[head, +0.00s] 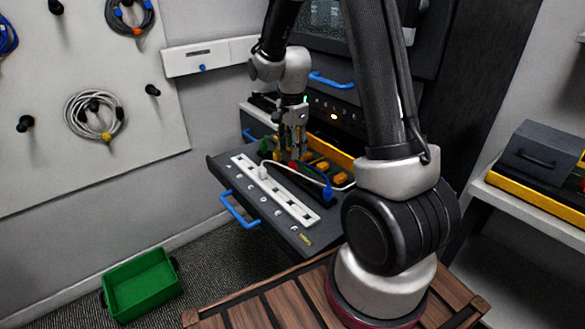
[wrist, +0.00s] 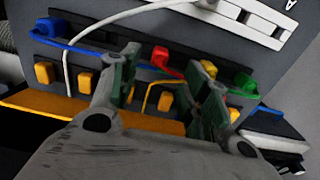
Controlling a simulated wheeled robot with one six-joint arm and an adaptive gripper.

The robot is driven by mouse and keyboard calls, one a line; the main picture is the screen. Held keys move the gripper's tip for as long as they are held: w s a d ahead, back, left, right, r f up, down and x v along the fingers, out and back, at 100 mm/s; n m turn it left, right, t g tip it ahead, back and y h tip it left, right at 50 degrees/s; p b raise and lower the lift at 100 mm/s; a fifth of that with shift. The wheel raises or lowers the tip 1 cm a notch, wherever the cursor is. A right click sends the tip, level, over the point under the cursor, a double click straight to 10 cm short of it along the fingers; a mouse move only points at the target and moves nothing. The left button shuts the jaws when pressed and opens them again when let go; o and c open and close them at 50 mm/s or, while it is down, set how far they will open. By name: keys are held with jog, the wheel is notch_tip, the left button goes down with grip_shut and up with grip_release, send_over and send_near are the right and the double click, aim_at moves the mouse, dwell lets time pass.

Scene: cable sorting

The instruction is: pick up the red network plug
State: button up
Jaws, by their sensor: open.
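The red network plug (wrist: 160,54) lies on the dark drawer tray in the wrist view, ahead of and between the fingertips of my gripper (wrist: 169,60). A short red cable runs from it toward the right finger. In the head view, a small red part of the plug (head: 294,167) shows just below my gripper (head: 291,153), which points down over the drawer. My gripper is open with nothing visibly held. I cannot tell its exact height above the plug.
A green plug (wrist: 243,82) lies to the right, a blue plug (wrist: 45,28) to the left. Yellow blocks (wrist: 166,101) line the near side. A white socket strip (head: 285,200) runs along the drawer (head: 325,236). A green bin (head: 142,284) stands on the floor.

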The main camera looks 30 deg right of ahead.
aim_at(292, 163)
notch_tip(292, 163, down, 7)
jog(key=shift+f, duration=0.1)
jog(key=c, duration=1)
